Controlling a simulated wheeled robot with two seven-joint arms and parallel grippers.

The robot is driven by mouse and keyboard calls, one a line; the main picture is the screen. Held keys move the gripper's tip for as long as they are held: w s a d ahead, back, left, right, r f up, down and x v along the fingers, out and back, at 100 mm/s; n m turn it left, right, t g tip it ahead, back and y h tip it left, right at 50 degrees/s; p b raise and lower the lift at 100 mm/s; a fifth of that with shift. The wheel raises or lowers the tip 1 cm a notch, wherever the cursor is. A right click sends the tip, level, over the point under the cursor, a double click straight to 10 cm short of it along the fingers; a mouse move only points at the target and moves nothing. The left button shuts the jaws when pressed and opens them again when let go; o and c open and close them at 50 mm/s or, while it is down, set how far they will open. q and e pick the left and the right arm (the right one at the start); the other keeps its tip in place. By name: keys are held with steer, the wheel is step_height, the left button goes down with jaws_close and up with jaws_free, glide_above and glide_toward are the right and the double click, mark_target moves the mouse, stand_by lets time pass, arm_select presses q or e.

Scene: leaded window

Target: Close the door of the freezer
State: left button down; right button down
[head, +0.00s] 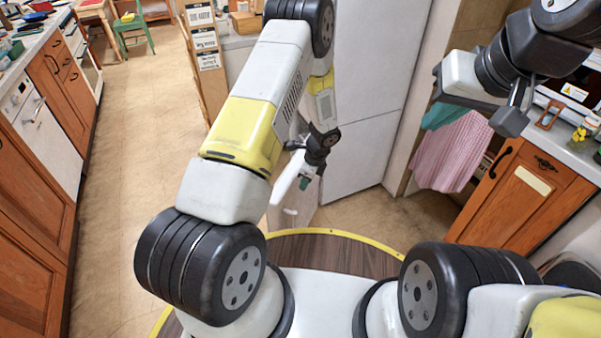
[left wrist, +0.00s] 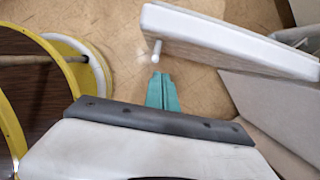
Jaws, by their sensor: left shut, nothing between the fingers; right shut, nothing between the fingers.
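The tall white fridge-freezer (head: 372,70) stands ahead of me in the head view. A white door panel with a small handle (head: 291,211) shows low beside it, partly hidden by my left arm. In the left wrist view the freezer door (left wrist: 225,38) stands out as a thick white slab, swung away from the pale body (left wrist: 270,100), with a peg-like handle (left wrist: 157,52) at its near end. My left gripper (head: 304,183) is shut and empty; its teal fingertips (left wrist: 161,88) are just below the handle in the picture, apparently apart from it. My right gripper (head: 518,108) is shut and empty, near the right counter.
Orange-brown cabinets (head: 525,195) with a pink cloth (head: 452,150) beside them are on the right. A counter with cabinets (head: 35,185) runs along the left. A green chair (head: 133,32) is far back. The tan floor (head: 130,150) between is clear.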

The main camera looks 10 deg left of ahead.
arm_select(q)
steer(key=f, duration=0.2)
glide_toward(288, 197)
steer(key=s+d+f, duration=0.3)
steer(key=s+f, duration=0.1)
steer(key=f, duration=0.1)
steer(key=a, duration=0.3)
steer(key=shift+w+a, duration=0.2)
steer(key=shift+w, duration=0.1)
steer(key=shift+w+a, duration=0.15)
steer(key=shift+a, duration=0.3)
steer(key=shift+a, duration=0.1)
